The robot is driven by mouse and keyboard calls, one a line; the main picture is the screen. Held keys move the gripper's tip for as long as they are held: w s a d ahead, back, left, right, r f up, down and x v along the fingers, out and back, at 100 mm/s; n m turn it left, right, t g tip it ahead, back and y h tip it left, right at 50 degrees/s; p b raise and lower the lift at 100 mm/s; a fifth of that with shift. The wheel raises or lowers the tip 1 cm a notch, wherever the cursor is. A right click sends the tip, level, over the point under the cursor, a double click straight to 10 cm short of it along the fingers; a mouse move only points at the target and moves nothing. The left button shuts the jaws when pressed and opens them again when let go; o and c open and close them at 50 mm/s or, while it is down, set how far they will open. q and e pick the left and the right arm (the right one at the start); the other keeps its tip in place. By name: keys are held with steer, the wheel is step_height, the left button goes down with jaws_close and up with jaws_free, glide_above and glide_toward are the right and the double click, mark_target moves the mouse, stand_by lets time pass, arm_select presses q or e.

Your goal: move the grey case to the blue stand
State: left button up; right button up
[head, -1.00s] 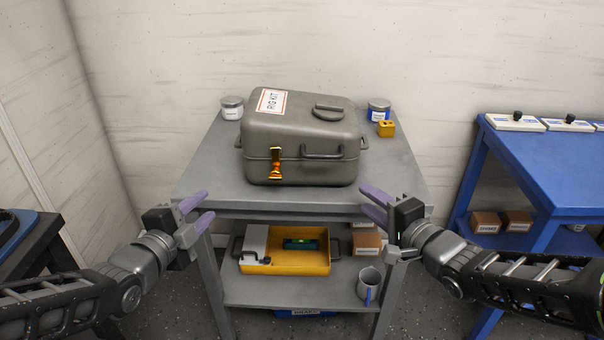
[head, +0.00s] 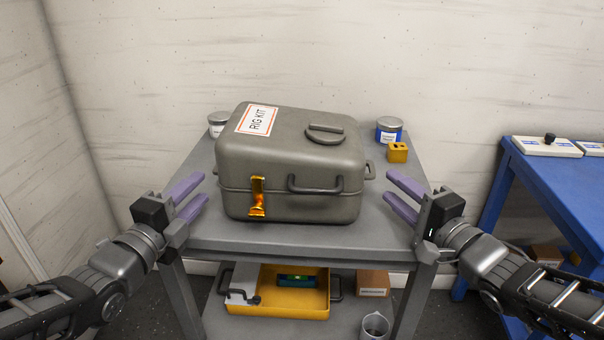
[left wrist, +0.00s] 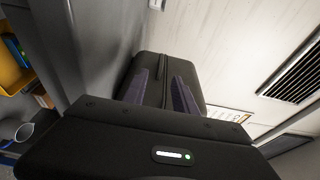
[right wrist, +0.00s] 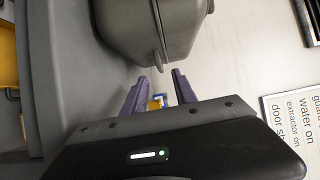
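The grey case (head: 290,165) sits closed on top of the grey table, with a "RIG KIT" label, an orange latch and a dark front handle. It also shows in the left wrist view (left wrist: 160,65) and the right wrist view (right wrist: 155,30). My left gripper (head: 193,196) is open and empty, just left of the case, fingers pointing toward it. My right gripper (head: 400,196) is open and empty, right of the case and its side handle, apart from it. The blue stand (head: 545,185) is at the right, partly cut off by the frame.
A white-labelled tin (head: 218,124), a blue tin (head: 389,130) and a yellow block (head: 397,153) stand behind the case on the grey table (head: 300,235). The shelf below holds a yellow tray (head: 290,308), a box (head: 373,283) and a mug (head: 375,325). White-and-blue items (head: 547,146) lie on the stand's back.

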mark_target(373, 166)
arm_select(q)
steer(key=shift+w+d, duration=0.15)
steer(key=shift+w, duration=0.35)
arm_select(e)
steer(key=shift+w+d, duration=0.15)
steer(key=shift+w, duration=0.3)
